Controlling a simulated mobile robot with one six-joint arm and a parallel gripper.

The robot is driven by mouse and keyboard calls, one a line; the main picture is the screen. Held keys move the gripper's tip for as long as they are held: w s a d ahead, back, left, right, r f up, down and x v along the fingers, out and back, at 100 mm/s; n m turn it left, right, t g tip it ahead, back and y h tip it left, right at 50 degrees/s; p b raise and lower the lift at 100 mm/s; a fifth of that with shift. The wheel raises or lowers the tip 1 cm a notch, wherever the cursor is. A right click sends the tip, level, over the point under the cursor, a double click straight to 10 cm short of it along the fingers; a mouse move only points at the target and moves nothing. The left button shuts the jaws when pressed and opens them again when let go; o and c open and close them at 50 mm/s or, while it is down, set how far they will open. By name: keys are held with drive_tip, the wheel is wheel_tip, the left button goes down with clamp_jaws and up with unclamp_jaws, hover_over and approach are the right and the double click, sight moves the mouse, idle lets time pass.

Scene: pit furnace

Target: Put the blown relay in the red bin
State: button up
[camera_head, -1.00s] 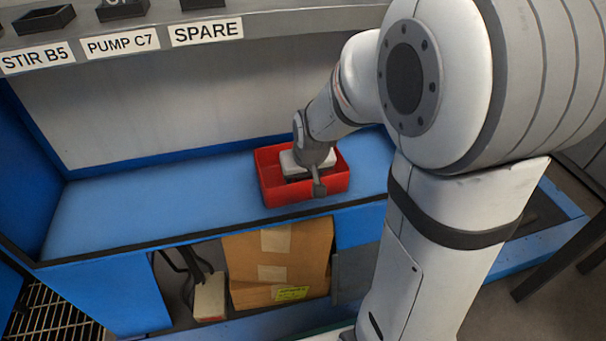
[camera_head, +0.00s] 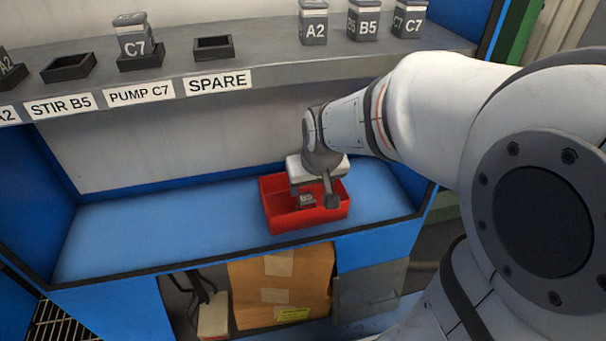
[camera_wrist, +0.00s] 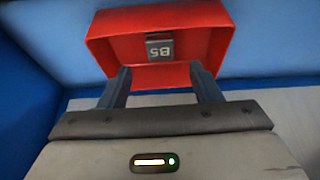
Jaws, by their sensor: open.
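The red bin (camera_head: 282,222) stands on the blue bench and also shows in the wrist view (camera_wrist: 112,50). A small dark grey relay marked B5 (camera_head: 306,200) lies inside the bin, and its label shows in the wrist view (camera_wrist: 160,48). My gripper (camera_head: 313,196) is open and empty just above the bin, its fingers apart in the wrist view (camera_wrist: 160,72). The relay is clear of both fingers. The STIR B5 socket (camera_head: 68,69) on the shelf is empty. Nothing visible on the relay shows whether it is blown.
The shelf above holds a C7 relay (camera_head: 133,35) in the PUMP C7 socket and an empty SPARE socket (camera_head: 213,48). Relays A2 (camera_head: 313,22), B5 (camera_head: 363,20) and C7 (camera_head: 409,19) stand at its right. The bench left of the bin is clear.

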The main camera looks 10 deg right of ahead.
drive_tip(key=s+g, duration=0.3)
drive_tip(key=s, duration=1)
drive_tip(key=shift+f, duration=0.25)
idle(3.1)
